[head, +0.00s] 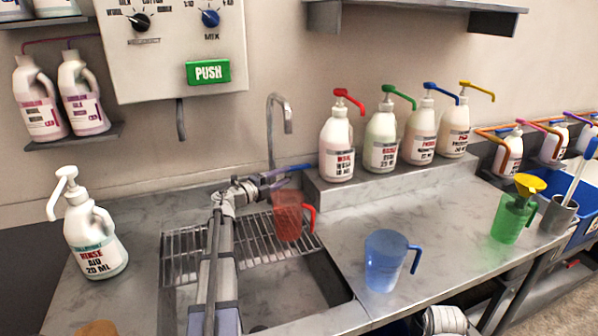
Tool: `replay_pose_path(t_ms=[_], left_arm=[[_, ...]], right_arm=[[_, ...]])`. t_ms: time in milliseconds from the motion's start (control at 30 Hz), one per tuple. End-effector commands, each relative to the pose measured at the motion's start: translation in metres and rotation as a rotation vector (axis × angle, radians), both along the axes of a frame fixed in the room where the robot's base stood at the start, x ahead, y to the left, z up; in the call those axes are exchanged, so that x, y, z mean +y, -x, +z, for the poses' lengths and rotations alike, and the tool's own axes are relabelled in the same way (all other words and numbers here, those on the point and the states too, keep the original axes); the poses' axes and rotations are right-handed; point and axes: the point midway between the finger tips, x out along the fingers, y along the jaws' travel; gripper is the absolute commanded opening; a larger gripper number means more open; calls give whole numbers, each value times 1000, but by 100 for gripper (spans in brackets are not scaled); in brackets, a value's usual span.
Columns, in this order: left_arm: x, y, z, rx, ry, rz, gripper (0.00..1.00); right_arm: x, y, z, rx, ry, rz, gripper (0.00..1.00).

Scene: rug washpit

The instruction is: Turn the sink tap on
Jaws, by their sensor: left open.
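The sink tap (271,130) is a grey gooseneck pipe that rises behind the sink (287,287), with its spout bent over to the right. My left arm reaches up over the sink, and my left gripper (283,177) is open at the foot of the tap, pointing right. A thin blue piece shows at the fingertips; I cannot tell whether it is a tap lever or part of the gripper. The tap's base is partly hidden by the gripper. No water shows at the spout.
A red jug (287,217) stands on the drain rack (185,243) just below my left gripper. A blue jug (385,262) is on the counter to the right. Several pump bottles (381,140) line the ledge. A rinse aid bottle (92,240) stands at left.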

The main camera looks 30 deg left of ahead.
Motion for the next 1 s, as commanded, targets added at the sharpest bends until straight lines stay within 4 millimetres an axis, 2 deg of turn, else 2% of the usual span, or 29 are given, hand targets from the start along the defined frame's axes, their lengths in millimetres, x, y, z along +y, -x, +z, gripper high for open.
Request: replay_pose_path(t_ms=[167, 567, 867, 1000], left_arm=[[-4, -15, 0, 0, 0, -2, 45], [-21, -68, 0, 0, 0, -1, 45], [-24, -73, 0, 0, 0, 0, 45], [-24, -72, 0, 0, 0, 0, 32]], right_arm=[[0, 0, 0, 0, 0, 0, 50], [0, 0, 0, 0, 0, 0, 50], [0, 0, 0, 0, 0, 0, 50], [0, 0, 0, 0, 0, 0, 50]])
